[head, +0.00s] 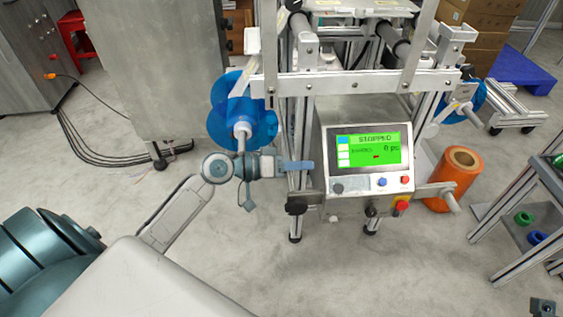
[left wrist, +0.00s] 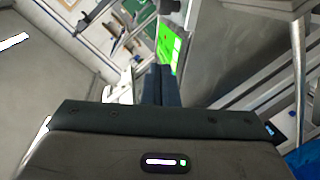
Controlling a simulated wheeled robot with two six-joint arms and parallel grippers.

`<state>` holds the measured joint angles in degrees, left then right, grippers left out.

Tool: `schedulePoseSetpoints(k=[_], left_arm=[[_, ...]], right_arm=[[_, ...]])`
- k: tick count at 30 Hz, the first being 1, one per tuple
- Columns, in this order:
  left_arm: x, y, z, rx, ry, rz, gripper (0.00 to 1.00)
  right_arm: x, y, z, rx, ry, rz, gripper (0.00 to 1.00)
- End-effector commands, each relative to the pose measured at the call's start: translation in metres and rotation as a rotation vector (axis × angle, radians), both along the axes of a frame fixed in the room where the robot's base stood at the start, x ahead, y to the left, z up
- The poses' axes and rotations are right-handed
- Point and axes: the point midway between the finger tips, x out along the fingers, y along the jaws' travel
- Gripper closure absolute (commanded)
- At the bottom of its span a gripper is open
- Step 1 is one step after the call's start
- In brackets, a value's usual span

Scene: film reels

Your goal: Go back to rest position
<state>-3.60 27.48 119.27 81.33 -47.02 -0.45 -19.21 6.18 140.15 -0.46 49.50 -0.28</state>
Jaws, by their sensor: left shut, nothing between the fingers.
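My left gripper (head: 312,166) reaches in from the left, in front of the machine frame and just left of its control panel (head: 368,160). It is shut and empty. In the left wrist view its dark fingers (left wrist: 158,85) lie together, pointing toward the machine. The panel's green screen reads STOPPED; it also shows in the left wrist view (left wrist: 170,45). A blue reel (head: 225,115) on a spindle stands just behind my left wrist.
A metal rack (head: 520,215) with green and blue rings is at the right edge. A grey cabinet (head: 150,70) stands behind left, with black cables on the floor. The floor in front is clear.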

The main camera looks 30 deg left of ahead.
Motion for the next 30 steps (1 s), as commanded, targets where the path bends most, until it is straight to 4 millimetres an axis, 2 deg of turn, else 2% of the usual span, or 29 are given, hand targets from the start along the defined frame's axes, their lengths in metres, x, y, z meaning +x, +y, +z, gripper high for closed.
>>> schedulePoseSetpoints(k=[6,15,25,28,30], left_arm=[[-0.018,0.021,0.004,0.004,0.001,0.000,1.00],[-0.029,0.034,0.008,0.002,0.000,0.000,1.00],[-0.026,0.035,0.011,0.002,-0.039,0.041,1.00],[-0.017,0.036,0.021,0.011,-0.146,0.149,1.00],[-0.012,0.040,0.036,0.019,-0.266,0.262,1.00]], right_arm=[[0.000,0.000,0.002,0.001,-0.004,-0.001,0.64],[-0.001,0.000,0.003,0.002,-0.004,-0.001,0.64],[-0.001,0.000,0.003,0.002,-0.002,-0.001,0.64],[-0.001,0.000,0.002,0.002,-0.002,-0.001,0.64],[-0.001,0.000,0.002,0.002,-0.002,-0.001,0.64]])
